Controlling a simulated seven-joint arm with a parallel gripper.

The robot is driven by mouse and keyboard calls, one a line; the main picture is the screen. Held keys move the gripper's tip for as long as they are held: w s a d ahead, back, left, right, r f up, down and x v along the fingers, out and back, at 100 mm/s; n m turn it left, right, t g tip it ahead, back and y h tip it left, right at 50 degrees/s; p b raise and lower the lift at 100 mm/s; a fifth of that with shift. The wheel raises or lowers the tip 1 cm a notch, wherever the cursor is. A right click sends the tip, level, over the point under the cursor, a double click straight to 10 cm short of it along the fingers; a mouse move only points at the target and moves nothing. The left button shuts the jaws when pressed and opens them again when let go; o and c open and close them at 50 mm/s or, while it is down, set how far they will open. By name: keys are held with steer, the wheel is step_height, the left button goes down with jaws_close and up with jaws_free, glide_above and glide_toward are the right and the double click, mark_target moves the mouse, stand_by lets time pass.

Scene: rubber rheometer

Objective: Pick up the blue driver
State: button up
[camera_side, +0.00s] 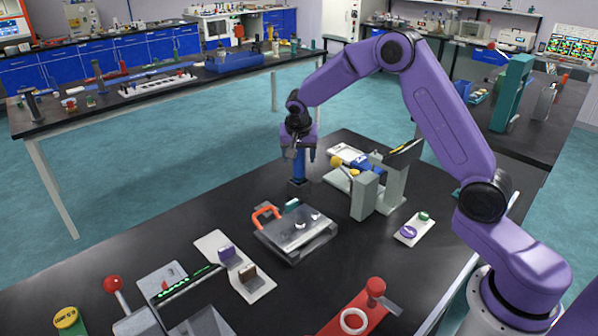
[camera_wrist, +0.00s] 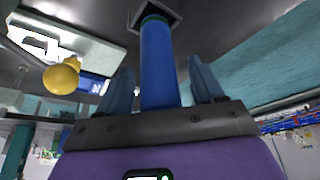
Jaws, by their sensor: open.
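The blue driver (camera_side: 298,168) stands upright in a small dark square holder (camera_side: 297,188) on the black bench, left of the press-like machine. My gripper (camera_side: 299,152) is directly above it, pointing down, with a finger on each side of the driver's upper part. In the wrist view the driver (camera_wrist: 160,60) is a blue cylinder with a green ring at its far end, by the dark square opening of the holder. It lies between my two open fingers (camera_wrist: 160,78), with visible gaps on both sides. The driver's end near my palm is hidden.
A grey plate with an orange handle (camera_side: 268,216) lies in front of the holder. The grey-green machine (camera_side: 365,195) with a yellow knob (camera_side: 336,162) stands close on the right. Bench left of the holder is clear.

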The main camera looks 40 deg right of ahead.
steer(key=c, duration=1.2)
steer(key=shift+o, duration=0.2)
steer(key=shift+r, duration=0.1)
steer(key=shift+r, duration=0.1)
